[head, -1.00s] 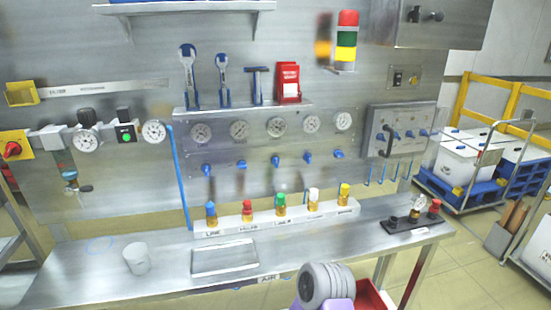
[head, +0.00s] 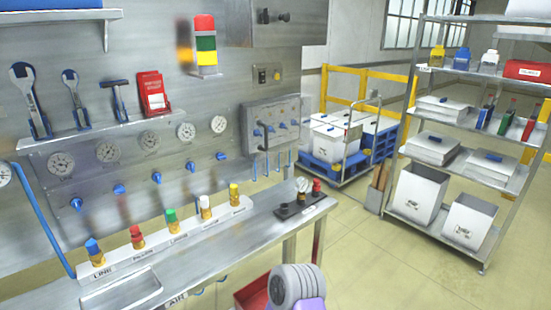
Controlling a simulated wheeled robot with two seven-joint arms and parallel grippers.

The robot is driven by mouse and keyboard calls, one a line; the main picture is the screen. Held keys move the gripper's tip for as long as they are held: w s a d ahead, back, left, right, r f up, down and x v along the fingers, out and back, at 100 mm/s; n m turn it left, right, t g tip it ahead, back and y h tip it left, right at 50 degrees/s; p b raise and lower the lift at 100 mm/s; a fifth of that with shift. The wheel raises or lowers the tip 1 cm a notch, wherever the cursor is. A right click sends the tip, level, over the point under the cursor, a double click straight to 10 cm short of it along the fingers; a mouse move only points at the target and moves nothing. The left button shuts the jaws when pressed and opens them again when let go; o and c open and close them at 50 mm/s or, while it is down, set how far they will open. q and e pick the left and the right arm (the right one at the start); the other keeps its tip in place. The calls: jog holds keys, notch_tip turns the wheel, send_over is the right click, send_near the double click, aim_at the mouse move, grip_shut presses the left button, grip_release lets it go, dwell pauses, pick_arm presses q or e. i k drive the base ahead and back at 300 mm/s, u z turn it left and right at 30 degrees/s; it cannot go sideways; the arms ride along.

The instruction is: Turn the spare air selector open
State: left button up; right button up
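No legible label marks the spare air selector, so I cannot tell which control it is. On the steel wall panel, a row of blue knobs (head: 157,178) sits below several round gauges (head: 150,142). A small raised panel (head: 248,130) to the right carries more blue knobs (head: 283,125) and a dark handle. On the bench, a white strip (head: 160,240) holds brass fittings with coloured tops: blue (head: 94,250), red (head: 136,236), green (head: 171,220), white (head: 205,206) and yellow (head: 234,193). Neither gripper is in view.
The steel bench (head: 220,258) runs along the wall, with a shallow tray (head: 120,290) on it. A black base (head: 300,208) with a gauge and red knob stands at its right end. A red bin (head: 252,294) is below. A shelf rack (head: 455,130) stands right; floor (head: 375,265) between is clear.

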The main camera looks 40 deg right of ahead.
aim_at(219, 157)
jog(key=z, duration=0.75)
jog(key=k, duration=1.15)
jog(key=z, duration=0.75)
jog(key=i, duration=1.55)
jog(key=u, duration=0.9)
